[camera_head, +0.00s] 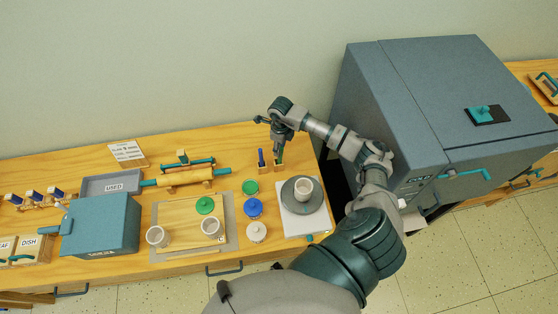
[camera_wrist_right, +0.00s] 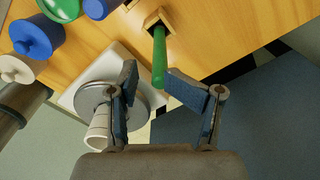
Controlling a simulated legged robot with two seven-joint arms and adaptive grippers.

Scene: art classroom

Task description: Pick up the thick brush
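A green handle (camera_wrist_right: 159,58) stands upright in a small wooden holder (camera_wrist_right: 153,22) in the right wrist view. In the head view the holder (camera_head: 279,168) stands near the table's back right, its green handle partly behind my gripper. A blue handle (camera_head: 261,157) stands in a similar holder just to the left. Bristles are not visible, so I cannot tell which is the thick brush. My right gripper (camera_head: 278,151) is above the green handle. In the wrist view its fingers (camera_wrist_right: 151,76) are apart, with the handle's end between or just beyond the tips. My left gripper is not in view.
A large grey kiln-like box (camera_head: 430,110) rises at the right.

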